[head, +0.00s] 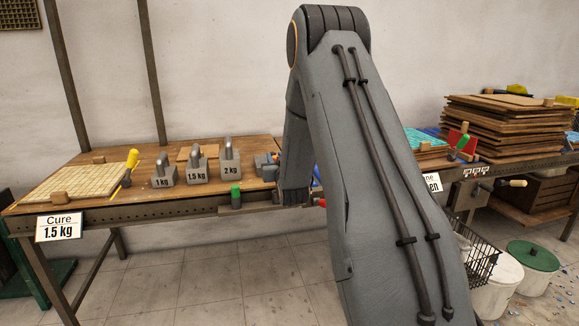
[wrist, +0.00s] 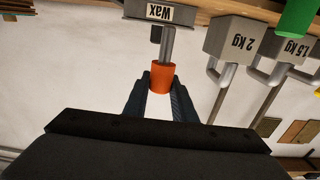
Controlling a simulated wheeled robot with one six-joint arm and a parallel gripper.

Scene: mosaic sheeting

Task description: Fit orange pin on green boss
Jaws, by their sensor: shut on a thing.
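In the wrist view, the orange pin (wrist: 161,77) is a short orange cylinder between the tips of my gripper (wrist: 161,88), which is shut on it. A grey rod shows just above it in the picture; I cannot tell whether it joins the pin. The green boss (head: 236,193) is an upright green cylinder at the front edge of the left table in the head view. It also shows in the wrist view's top right corner (wrist: 297,17), well apart from the pin. In the head view, my arm hides my gripper and the pin.
Grey weights marked 1 kg (head: 164,177), 1.5 kg (head: 196,173) and 2 kg (head: 229,167) stand behind the boss. A block labelled Wax (wrist: 160,13) is close beyond the pin in the wrist view. A tiled sheet (head: 75,184) lies at the table's left.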

